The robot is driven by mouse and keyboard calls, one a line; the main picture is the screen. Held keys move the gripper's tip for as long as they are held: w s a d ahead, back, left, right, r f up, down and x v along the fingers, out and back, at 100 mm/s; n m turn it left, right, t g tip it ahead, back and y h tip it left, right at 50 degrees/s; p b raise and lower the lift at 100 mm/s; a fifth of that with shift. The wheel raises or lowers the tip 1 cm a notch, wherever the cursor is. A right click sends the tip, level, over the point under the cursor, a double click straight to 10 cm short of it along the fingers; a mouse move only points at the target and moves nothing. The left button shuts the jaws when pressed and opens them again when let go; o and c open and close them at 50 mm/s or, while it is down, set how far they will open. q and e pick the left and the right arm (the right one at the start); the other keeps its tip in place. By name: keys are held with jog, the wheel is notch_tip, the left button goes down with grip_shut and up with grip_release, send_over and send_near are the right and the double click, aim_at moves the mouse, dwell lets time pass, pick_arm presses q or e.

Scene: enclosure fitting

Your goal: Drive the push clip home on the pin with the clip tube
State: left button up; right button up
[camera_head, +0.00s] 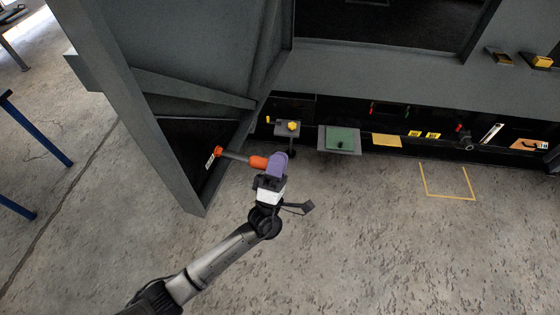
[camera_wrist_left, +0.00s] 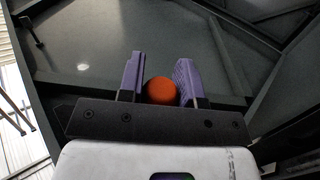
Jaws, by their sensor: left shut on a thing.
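My left gripper (camera_head: 277,163) has purple fingers and is shut on the clip tube (camera_head: 258,162) by its orange handle. The tube's grey shaft points left, into the open bay of the grey enclosure. An orange-red piece (camera_head: 217,150) shows at the shaft's far end, close to a small white label on the dark inner wall. I cannot tell whether this piece is the push clip or part of the tube, or whether it touches the wall. The pin cannot be made out. In the left wrist view, the handle's round orange end (camera_wrist_left: 160,91) sits between the fingers.
The enclosure's grey post (camera_head: 165,150) stands left of the tube, with a slanted bar above. A dark ledge to the right carries a grey stand with a yellow part (camera_head: 291,126), a green pad (camera_head: 340,139) and a yellow plate (camera_head: 387,140).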

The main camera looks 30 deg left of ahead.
pick_arm(q)
jog(key=shift+s+a, duration=0.1)
jog(key=shift+a, duration=0.6)
dwell(0.4)
jog(key=shift+d, duration=0.15)
jog(key=shift+d, duration=0.4)
jog(key=w+d+b, duration=0.1)
jog(key=d, duration=0.6)
dwell(0.4)
jog(key=shift+a, duration=0.1)
